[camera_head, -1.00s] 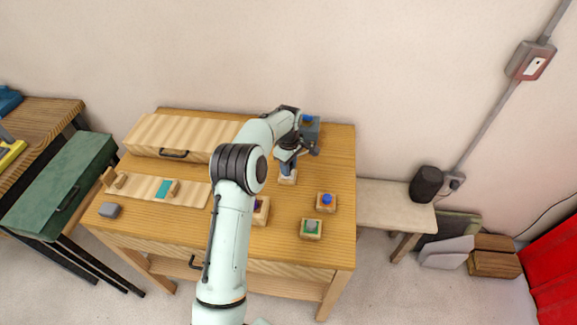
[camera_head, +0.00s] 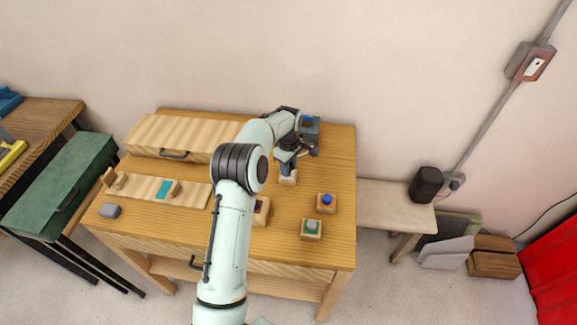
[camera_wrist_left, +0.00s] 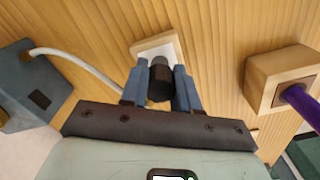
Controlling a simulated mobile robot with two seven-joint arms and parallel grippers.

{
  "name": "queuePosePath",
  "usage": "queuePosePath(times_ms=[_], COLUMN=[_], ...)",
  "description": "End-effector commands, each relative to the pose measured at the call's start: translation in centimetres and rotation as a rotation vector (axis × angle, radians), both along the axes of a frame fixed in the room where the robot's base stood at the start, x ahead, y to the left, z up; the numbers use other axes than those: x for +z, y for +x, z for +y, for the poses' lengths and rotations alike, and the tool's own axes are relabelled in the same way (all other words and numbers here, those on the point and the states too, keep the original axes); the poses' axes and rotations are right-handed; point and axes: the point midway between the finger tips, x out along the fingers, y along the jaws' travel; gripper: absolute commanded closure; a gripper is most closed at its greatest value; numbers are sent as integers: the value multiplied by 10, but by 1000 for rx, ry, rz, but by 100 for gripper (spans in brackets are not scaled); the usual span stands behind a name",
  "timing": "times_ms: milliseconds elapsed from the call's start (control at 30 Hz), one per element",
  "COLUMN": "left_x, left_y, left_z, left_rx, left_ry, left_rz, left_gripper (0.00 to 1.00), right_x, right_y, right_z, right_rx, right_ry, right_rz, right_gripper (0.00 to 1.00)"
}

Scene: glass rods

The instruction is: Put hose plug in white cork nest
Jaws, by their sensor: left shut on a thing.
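My left gripper (camera_head: 287,166) points down over the white cork nest (camera_head: 288,180), a small pale square block on the wooden table. In the left wrist view my left gripper (camera_wrist_left: 161,92) has its blue fingers shut on the black hose plug (camera_wrist_left: 160,80). The white nest (camera_wrist_left: 150,47) shows just beyond the plug, partly hidden by plug and fingers. I cannot tell whether the plug touches or sits in it. A white hose (camera_wrist_left: 82,64) runs from a blue-grey box (camera_wrist_left: 35,85) to behind the left finger. My right gripper is not in view.
The blue-grey box (camera_head: 311,133) stands behind the nest. A wooden block with a purple rod (camera_wrist_left: 275,80) stands nearby. Blocks with a blue top (camera_head: 326,203) and a grey-and-green top (camera_head: 311,229) sit at the front right. A long wooden case (camera_head: 178,138) lies at the left.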

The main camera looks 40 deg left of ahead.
Motion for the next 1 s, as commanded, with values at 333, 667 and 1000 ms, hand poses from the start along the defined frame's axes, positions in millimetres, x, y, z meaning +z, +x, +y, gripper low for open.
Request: queuePosePath(times_ms=[333, 667, 1000], left_x=[-6, -13, -16], left_y=[0, 0, 0], left_z=[0, 0, 0], left_rx=[0, 0, 0], left_ry=[0, 0, 0], left_rz=[0, 0, 0], left_gripper=[100, 100, 59], right_x=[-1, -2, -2], right_y=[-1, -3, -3], right_z=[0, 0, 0], right_rx=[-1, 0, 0], right_ry=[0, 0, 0], right_rz=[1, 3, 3], right_gripper=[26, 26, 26])
